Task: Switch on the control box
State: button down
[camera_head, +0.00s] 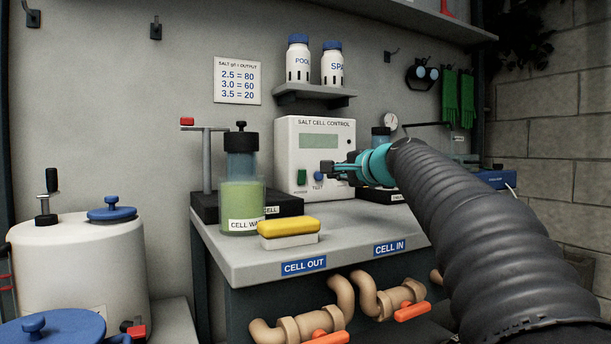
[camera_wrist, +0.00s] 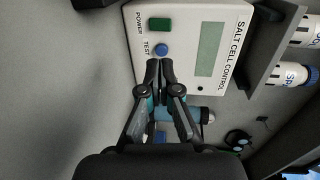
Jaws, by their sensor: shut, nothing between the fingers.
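The control box (camera_head: 311,150) is white and labelled "SALT CELL CONTROL", standing on the bench against the wall. It has a blank greenish display, a green button (camera_head: 301,177) labelled POWER and a blue button (camera_head: 318,175) labelled TEST. In the wrist view the box (camera_wrist: 180,60) appears turned sideways, with the green button (camera_wrist: 159,24) above the blue button (camera_wrist: 161,49). My gripper (camera_head: 328,169) is shut and empty in front of the box, right of the blue button. In the wrist view its fingertips (camera_wrist: 159,64) lie just below the blue button; contact cannot be told.
A jar of green liquid (camera_head: 242,195) and a yellow sponge (camera_head: 287,227) stand on the bench left of the box. A shelf (camera_head: 314,93) with two white bottles is above it. Pipes with orange handles (camera_head: 411,311) run below the bench's front edge.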

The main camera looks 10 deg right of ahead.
jog(key=p, duration=0.2)
send_near(303, 172)
jog(key=x, duration=0.5)
jog(key=shift+w+a+f, duration=0.1)
jog(key=shift+f, duration=0.15)
jog(key=shift+p+x, duration=0.4)
jog(key=shift+x, duration=0.4)
jog(key=shift+r, duration=0.15)
jog(key=shift+r, duration=0.1)
